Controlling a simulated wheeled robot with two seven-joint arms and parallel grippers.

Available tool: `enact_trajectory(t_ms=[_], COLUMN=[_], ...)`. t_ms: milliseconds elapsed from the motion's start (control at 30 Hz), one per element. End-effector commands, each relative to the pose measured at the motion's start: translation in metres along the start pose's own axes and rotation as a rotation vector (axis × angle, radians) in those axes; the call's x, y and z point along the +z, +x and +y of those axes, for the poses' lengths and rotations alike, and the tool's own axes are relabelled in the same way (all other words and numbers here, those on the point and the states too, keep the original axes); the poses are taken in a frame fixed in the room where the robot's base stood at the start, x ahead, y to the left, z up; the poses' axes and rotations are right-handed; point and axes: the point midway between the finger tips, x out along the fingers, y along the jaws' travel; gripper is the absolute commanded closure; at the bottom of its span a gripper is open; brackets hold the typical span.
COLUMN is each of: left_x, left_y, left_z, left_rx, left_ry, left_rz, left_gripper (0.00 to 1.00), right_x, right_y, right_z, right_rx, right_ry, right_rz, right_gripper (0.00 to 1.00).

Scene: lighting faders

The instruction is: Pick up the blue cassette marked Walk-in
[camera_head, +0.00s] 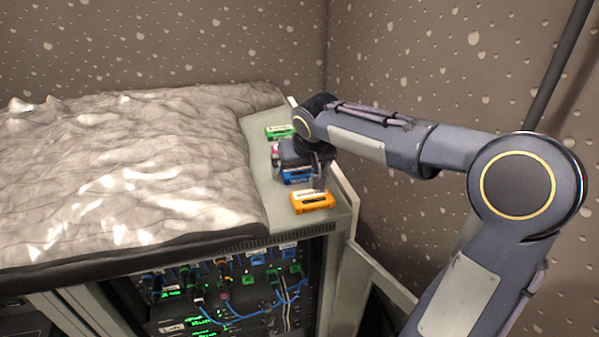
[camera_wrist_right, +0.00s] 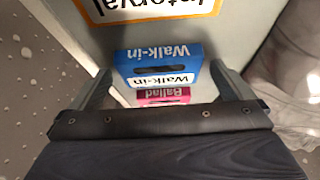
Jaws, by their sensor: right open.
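The blue cassette (camera_wrist_right: 158,67) reads Walk-in, with its label facing my right wrist camera. It lies between my right gripper's fingertips (camera_wrist_right: 163,76), with a finger at either side. The gripper is open; whether a finger touches the cassette I cannot tell. In the head view the blue cassette (camera_head: 297,178) lies on the grey ledge (camera_head: 341,217), partly hidden by my right gripper (camera_head: 303,168), which is right over it. My left gripper is not in view.
An orange cassette (camera_head: 312,200) lies nearer the front; its Interval label (camera_wrist_right: 150,8) shows in the wrist view. A pink cassette (camera_wrist_right: 163,95) marked Ballad and a green one (camera_head: 280,131) lie behind. A crumpled cover (camera_head: 130,170) borders the ledge at left. Patterned walls stand behind.

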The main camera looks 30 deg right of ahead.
Motion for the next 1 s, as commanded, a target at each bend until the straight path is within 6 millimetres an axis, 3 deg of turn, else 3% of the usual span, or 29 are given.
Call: enact_trajectory(t_ms=[100, 433, 767, 1000], left_x=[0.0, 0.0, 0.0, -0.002], left_y=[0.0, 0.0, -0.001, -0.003], left_z=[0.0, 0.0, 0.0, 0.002], left_rx=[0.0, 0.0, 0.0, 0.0], left_ry=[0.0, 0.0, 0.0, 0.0], left_rz=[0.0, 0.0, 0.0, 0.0], left_gripper=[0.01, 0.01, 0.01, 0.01], right_x=[0.0, 0.0, -0.003, -0.018], right_y=[0.0, 0.0, -0.004, -0.03], right_z=[0.0, 0.0, 0.0, 0.0], right_rx=[0.0, 0.0, 0.0, -0.001], right_ry=[0.0, 0.0, 0.0, 0.001], right_rz=[0.0, 0.0, 0.002, 0.005], right_gripper=[0.03, 0.45, 0.46, 0.46])
